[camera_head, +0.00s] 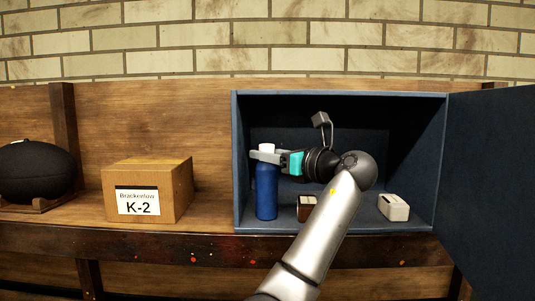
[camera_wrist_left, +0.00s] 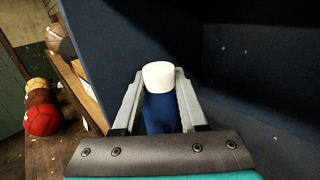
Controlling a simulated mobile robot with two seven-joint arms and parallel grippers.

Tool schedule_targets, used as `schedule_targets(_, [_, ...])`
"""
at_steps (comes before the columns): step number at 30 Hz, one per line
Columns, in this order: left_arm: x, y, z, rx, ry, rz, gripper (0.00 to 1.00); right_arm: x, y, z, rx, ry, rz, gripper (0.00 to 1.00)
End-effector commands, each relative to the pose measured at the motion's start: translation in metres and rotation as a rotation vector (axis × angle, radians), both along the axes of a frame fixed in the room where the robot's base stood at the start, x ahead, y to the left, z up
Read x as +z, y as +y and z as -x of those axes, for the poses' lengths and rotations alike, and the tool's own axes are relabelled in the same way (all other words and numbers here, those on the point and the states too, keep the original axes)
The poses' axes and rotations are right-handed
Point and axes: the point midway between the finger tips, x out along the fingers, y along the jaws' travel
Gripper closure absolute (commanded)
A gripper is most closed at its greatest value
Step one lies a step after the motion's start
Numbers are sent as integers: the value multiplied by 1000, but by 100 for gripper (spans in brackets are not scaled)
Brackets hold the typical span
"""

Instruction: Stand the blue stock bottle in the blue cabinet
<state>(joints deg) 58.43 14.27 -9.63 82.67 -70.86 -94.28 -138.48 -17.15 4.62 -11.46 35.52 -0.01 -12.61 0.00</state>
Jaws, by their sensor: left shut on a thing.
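The blue stock bottle (camera_head: 266,192) with a white cap is upright inside the blue cabinet (camera_head: 338,94), close to its left wall. My left gripper (camera_head: 262,157) is shut around the bottle's upper part, just below the cap. In the left wrist view the white cap (camera_wrist_left: 158,75) shows between the two fingers (camera_wrist_left: 158,100), with the blue body below it. The bottle's base looks at or very near the cabinet floor; contact is not clear. The cabinet door (camera_head: 492,175) stands open to the right. My right gripper is not in view.
A brown box (camera_head: 307,205) and a white box (camera_head: 394,207) are on the cabinet floor, right of the bottle. A cardboard box labelled K-2 (camera_head: 148,180) and a dark oval ball (camera_head: 38,170) sit left of the cabinet.

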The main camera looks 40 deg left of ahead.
Motion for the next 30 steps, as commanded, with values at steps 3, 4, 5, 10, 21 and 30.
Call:
schedule_targets(3, [-1,0,0,0,0,0,50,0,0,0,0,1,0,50])
schedule_targets(4, [-1,0,0,0,0,0,47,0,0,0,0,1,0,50])
schedule_targets(5, [-1,0,0,0,0,0,44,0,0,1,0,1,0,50])
schedule_targets(10, [-1,0,0,-1,0,0,28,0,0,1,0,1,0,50])
schedule_targets(21, [1,-10,0,-4,1,0,28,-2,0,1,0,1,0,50])
schedule_targets(30, [1,-72,5,-5,-2,1,28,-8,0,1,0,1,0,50])
